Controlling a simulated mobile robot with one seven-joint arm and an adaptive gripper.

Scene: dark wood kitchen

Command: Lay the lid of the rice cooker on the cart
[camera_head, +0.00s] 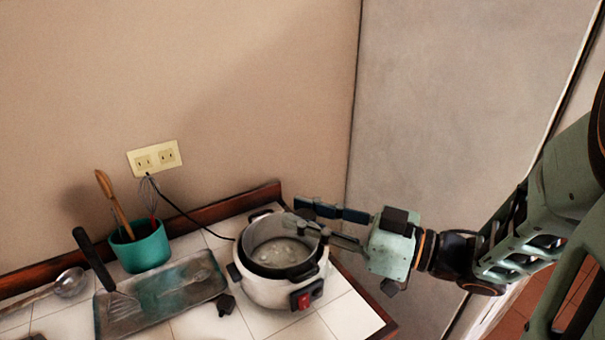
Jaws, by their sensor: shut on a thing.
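The white rice cooker (262,293) stands on the tiled counter, with a red switch on its front. A see-through, greyish round lid (268,238) appears over its top, and pale contents show below. My gripper (313,219) reaches in from the right at the cooker's upper right rim. It is shut on the lid's handle area, but its fingers partly hide the grip. I cannot tell whether the lid rests on the cooker or is slightly raised. I cannot make out a cart in this view.
A metal tray (178,291) with a black-handled spatula (95,262) lies left of the cooker. A teal utensil pot (142,248) and a ladle (70,283) are further left. A cord (190,217) runs from the wall outlet (155,158). A grey panel (440,110) stands behind my arm.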

